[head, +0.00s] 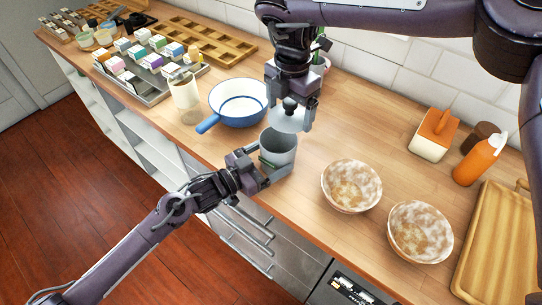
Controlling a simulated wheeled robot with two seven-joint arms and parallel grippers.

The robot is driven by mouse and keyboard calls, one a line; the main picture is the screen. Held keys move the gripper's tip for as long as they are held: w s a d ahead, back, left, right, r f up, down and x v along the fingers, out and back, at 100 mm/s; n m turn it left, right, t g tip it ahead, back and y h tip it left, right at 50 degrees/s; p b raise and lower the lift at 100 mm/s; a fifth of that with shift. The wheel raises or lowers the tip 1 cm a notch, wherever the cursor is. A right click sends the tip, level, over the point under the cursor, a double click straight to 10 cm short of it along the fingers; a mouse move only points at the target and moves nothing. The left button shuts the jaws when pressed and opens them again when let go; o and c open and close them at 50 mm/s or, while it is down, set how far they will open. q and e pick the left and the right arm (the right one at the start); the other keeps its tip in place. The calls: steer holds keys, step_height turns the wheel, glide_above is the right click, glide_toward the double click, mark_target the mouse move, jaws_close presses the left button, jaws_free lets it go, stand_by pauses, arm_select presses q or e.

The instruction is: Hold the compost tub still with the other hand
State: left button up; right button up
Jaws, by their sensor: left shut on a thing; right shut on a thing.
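The compost tub (279,146) is a grey cylindrical container standing upright near the front of the wooden counter. Its top looks open. My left gripper (268,174) comes from the lower left and is shut on the tub's side, low down. My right gripper (291,103) comes from above and is shut on the dark knob of a pale grey round lid (287,121). The lid is above the tub's far rim and appears apart from it. The gripper partly hides the lid, and my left fingers cover part of the tub's lower wall.
A blue-and-white pan (239,101) stands just left of the tub, its handle toward the front edge. Two mottled bowls (352,185) (420,231) are to the right. A pale jar (186,98), an orange bottle (480,158) and a wooden tray (497,240) are farther out.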

arm_select(q)
steer(key=shift+s+f, duration=0.1)
steer(key=shift+f, duration=0.3)
steer(key=shift+a, duration=0.1)
arm_select(e)
steer(key=w+d+r, duration=0.1)
steer(key=w+d, duration=0.1)
steer(key=w+d+r, duration=0.1)
steer(key=d, duration=0.1)
steer(key=shift+r, duration=0.3)
arm_select(q)
steer(key=o, duration=0.9)
steer(key=shift+o, duration=1.2)
steer(key=shift+w+r, duration=0.2)
arm_select(e)
steer(key=shift+w+f, duration=0.1)
steer(key=shift+w, duration=0.05)
arm_select(q)
steer(key=v, duration=1.2)
steer(key=shift+s+f, duration=0.1)
arm_select(e)
steer(key=shift+a, duration=0.1)
